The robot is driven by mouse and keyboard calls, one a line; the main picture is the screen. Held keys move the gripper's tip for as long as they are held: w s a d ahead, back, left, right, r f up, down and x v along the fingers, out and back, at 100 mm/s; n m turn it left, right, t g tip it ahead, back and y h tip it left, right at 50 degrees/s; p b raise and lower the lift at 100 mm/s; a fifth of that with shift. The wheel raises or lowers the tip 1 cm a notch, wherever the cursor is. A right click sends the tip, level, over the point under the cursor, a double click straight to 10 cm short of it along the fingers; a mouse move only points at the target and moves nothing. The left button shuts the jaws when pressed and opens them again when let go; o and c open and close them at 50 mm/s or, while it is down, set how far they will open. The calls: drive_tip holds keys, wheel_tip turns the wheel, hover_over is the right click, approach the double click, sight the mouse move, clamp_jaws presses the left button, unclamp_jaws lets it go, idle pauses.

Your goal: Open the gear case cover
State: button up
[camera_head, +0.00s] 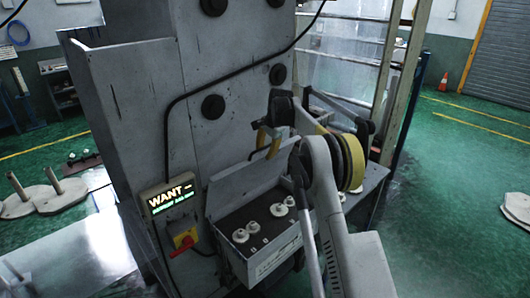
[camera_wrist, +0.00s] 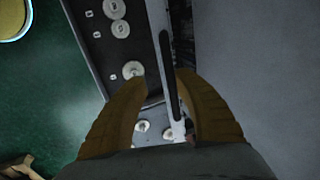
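The gear case (camera_head: 262,262) is a grey box on the front of the machine, with its top open and several pale gears (camera_head: 240,236) showing inside. Its cover (camera_head: 232,192) stands raised at the back of the case, roughly upright. My gripper (camera_head: 267,143) is at the cover's upper edge, partly hidden by my arm. In the wrist view, my gripper (camera_wrist: 157,73) has its two yellow-brown fingers spread. The cover's black handle (camera_wrist: 170,78) lies between them, nearer the right finger; I cannot tell whether they touch. The gears also show in the wrist view (camera_wrist: 121,29).
A lit sign (camera_head: 172,194) and a red switch (camera_head: 183,243) are on the machine left of the case. A black cable (camera_head: 167,125) runs over the machine face.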

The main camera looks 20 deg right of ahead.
drive_tip(key=v, duration=1.2)
